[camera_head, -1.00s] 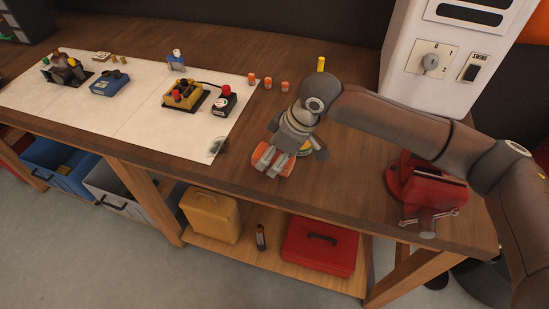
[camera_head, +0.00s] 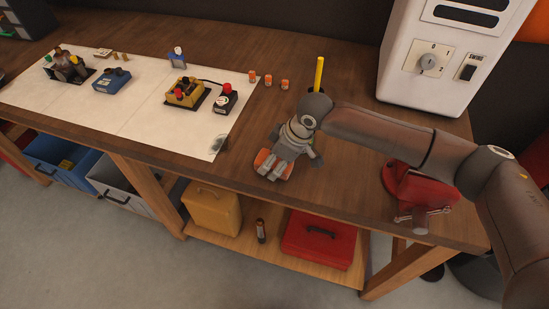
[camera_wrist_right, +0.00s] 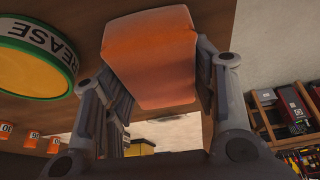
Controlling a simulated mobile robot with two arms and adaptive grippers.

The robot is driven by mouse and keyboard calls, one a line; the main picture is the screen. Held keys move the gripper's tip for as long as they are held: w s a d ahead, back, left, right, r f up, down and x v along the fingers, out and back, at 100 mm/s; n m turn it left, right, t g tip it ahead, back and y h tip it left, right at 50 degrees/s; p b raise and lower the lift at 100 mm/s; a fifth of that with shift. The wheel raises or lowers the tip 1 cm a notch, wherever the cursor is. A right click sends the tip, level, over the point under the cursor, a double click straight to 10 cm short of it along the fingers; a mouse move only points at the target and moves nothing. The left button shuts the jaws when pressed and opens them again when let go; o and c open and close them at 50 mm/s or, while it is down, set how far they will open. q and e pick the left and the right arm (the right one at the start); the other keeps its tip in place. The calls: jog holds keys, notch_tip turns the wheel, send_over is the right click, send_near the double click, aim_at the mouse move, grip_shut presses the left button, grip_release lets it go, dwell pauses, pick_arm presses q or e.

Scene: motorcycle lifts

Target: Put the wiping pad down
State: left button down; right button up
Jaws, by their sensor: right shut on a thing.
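The wiping pad is an orange block. In the head view the pad (camera_head: 263,157) shows on both sides of my right gripper (camera_head: 275,163), near the front edge of the wooden bench (camera_head: 345,175). In the right wrist view the pad (camera_wrist_right: 152,60) sits between the two fingers of my right gripper (camera_wrist_right: 155,85), which is shut on it. The pad is at or just above the bench top; I cannot tell if it touches. My left gripper is not in view.
A grease can (camera_wrist_right: 38,55) stands close beside the pad. A red vise (camera_head: 425,190) is to the right. Small orange-labelled cylinders (camera_head: 268,80) stand behind. The white mat (camera_head: 140,120), with a dark smudge (camera_head: 217,145) at its corner, lies left. Bare wood surrounds the pad.

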jog(key=shift+s+d+f, duration=0.1)
jog(key=shift+s+f, duration=0.1)
jog(key=shift+f, duration=0.2)
jog(key=o, duration=0.9)
jog(key=shift+f, duration=0.2)
jog(key=shift+w, duration=0.1)
jog(key=shift+r, duration=0.1)
jog(key=shift+w+r+b, duration=0.15)
jog(key=shift+r+b, duration=0.1)
jog(key=shift+b, duration=0.4)
jog(key=v, duration=0.1)
jog(key=b+v, duration=0.1)
jog(key=v, duration=0.1)
jog(key=b+v, duration=0.1)
jog(key=v, duration=0.1)
jog(key=shift+w+a+r, duration=0.1)
jog(key=shift+w+a, duration=0.1)
jog(key=v, duration=0.6)
jog(key=shift+r+b, duration=0.2)
jog(key=shift+b, duration=0.1)
